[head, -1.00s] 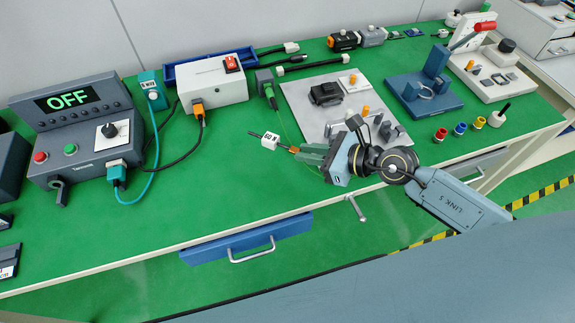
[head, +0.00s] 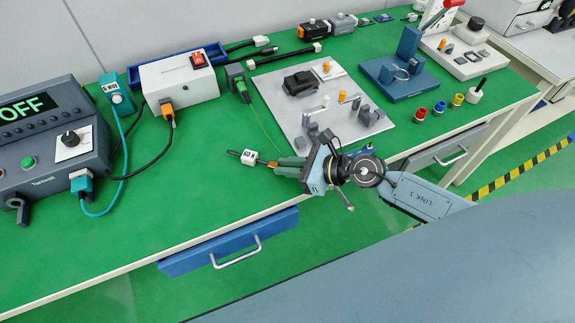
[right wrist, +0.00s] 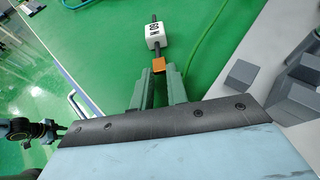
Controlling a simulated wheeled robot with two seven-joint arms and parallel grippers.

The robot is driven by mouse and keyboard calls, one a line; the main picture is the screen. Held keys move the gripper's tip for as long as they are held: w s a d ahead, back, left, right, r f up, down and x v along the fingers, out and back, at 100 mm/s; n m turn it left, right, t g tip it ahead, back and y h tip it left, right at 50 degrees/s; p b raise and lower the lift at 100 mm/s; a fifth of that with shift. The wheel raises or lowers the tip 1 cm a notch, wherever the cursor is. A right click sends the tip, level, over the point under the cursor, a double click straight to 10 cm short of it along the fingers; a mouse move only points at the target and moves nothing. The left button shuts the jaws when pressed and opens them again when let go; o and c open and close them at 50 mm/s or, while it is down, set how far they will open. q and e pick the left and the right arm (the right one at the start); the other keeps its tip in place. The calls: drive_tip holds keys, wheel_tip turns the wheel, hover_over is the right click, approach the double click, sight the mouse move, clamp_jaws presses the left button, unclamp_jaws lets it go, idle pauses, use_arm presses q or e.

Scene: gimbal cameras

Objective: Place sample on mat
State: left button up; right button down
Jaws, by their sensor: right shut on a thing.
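My right gripper (head: 278,164) is shut on a small sample (head: 249,157), a white tag block marked like "60 N" on a dark rod with an orange part by the fingertips. In the right wrist view, the sample (right wrist: 155,36) sticks out ahead of the green fingers (right wrist: 160,78), over green surface. The gripper is above the front part of the green bench top (head: 150,215), left of and in front of a grey board (head: 292,118). I cannot tell which surface is the mat.
A control box (head: 50,145) reading OFF stands at left, near a white switch box (head: 178,82) with cables. A blue drawer (head: 228,243) hangs below the front edge. The middle-left bench top is clear.

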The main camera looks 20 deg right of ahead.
drive_tip(key=c, duration=1.4)
unclamp_jaws()
drive_tip(key=shift+f, duration=0.1)
use_arm(q)
drive_tip(key=shift+w, duration=0.1)
